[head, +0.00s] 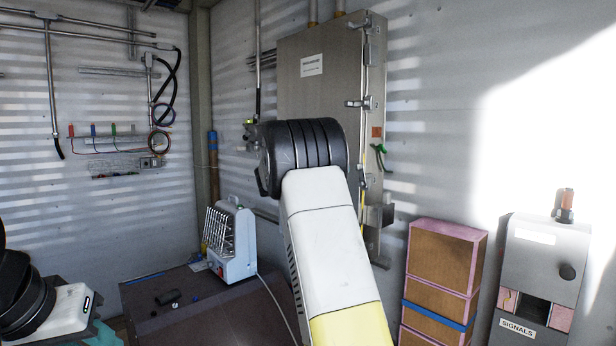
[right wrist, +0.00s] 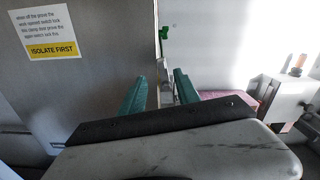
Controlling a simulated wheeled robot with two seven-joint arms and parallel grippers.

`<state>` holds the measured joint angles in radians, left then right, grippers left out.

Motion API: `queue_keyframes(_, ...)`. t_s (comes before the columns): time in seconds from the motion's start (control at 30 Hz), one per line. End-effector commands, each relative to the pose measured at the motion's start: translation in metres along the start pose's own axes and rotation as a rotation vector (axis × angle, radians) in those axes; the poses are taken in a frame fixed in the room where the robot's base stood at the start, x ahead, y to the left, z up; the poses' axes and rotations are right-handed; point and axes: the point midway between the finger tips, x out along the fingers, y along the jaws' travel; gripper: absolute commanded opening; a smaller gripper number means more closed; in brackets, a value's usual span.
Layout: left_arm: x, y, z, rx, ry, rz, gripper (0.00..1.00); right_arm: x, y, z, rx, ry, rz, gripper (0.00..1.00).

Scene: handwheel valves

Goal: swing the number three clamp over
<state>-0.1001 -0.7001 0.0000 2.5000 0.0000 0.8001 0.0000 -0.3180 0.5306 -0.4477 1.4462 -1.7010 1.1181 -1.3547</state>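A grey metal cabinet (head: 318,85) hangs on the far wall, with clamps along its right edge. An upper clamp (head: 360,26) and a middle clamp (head: 357,103) show in the head view; no numbers are readable. Lower parts of that edge are partly behind my right arm. In the right wrist view, my right gripper (right wrist: 160,84) has its teal fingers apart, with a metal clamp piece (right wrist: 166,85) showing between them; I cannot tell whether they touch it. The right gripper is hidden in the head view. Only a teal piece of my left gripper (head: 104,334) shows at bottom left.
A green-handled part (head: 380,150) sits right of the cabinet edge. A white heater (head: 231,240) stands on a dark bench (head: 200,318). Pink-edged boxes (head: 440,275) and a grey signals box (head: 545,265) stand at right. An "isolate first" notice (right wrist: 47,32) is on the cabinet.

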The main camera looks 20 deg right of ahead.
Motion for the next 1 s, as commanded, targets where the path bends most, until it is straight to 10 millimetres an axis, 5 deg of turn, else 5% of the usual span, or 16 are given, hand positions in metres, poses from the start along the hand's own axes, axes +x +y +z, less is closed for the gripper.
queue_keyframes(0.73, 0.0, 0.0, 0.0, 0.0, 0.0, 0.0, 0.36, 0.086, -0.002, -0.001, 0.005, 0.003, -0.003, 0.38)
queue_keyframes(1.0, 0.0, 0.0, 0.0, 0.0, 0.0, 0.0, 0.36, 0.085, -0.001, -0.001, 0.004, 0.004, 0.0, 0.38)
